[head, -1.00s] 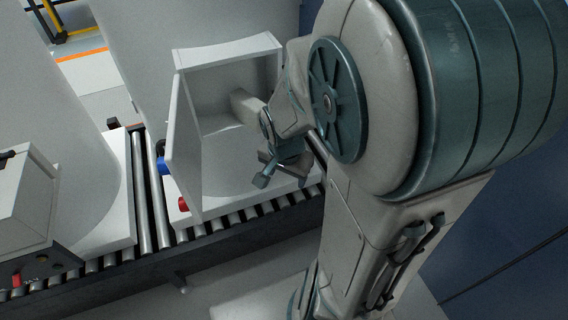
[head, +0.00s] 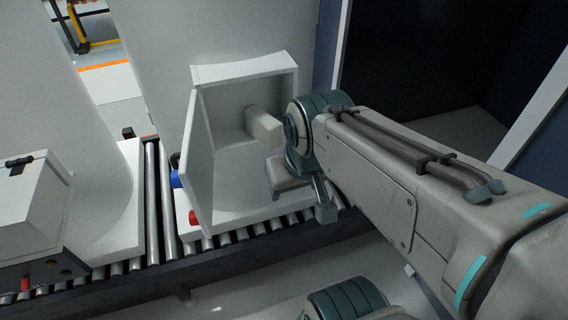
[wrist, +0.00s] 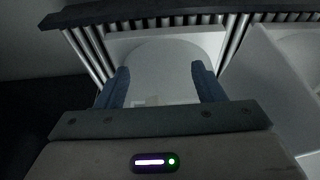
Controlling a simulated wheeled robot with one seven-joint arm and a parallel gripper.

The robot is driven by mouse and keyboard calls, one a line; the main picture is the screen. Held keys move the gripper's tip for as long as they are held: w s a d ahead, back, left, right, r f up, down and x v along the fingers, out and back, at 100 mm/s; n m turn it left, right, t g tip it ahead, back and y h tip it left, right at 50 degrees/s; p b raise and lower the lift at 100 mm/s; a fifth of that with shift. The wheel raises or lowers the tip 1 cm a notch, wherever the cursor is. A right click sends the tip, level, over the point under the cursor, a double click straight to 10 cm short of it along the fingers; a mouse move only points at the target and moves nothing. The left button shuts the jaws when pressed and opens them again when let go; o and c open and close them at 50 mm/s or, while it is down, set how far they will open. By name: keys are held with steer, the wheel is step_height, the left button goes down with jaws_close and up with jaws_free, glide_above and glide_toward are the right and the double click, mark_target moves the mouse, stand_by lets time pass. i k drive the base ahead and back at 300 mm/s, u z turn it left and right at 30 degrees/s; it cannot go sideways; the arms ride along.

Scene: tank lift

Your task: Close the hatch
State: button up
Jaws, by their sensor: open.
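The hatch door (head: 198,160) is a white panel on the left side of a white box-like frame (head: 245,70) on the tank. It stands swung open, and the hollow inside shows. My gripper (head: 300,195) is at the right side of the opening, low and in front of it, apart from the door. Its fingers are spread and empty. In the wrist view my gripper (wrist: 162,85) has its two blue-grey fingers apart over the tank's pale base plate. A white panel at right there is cut off, and I cannot tell if it is the door.
The tank stands on a roller conveyor (head: 155,200). A blue knob (head: 176,179) and a red knob (head: 194,217) sit low by the door. A second tank with a closed white box (head: 28,205) is at left. Floor is clear in front of the conveyor.

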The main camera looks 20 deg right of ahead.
mark_target(195, 168)
steer(key=z, duration=2.15)
steer(key=k, duration=1.25)
steer(key=u, duration=1.6)
steer(key=i, duration=0.5)
steer(key=u, duration=0.05)
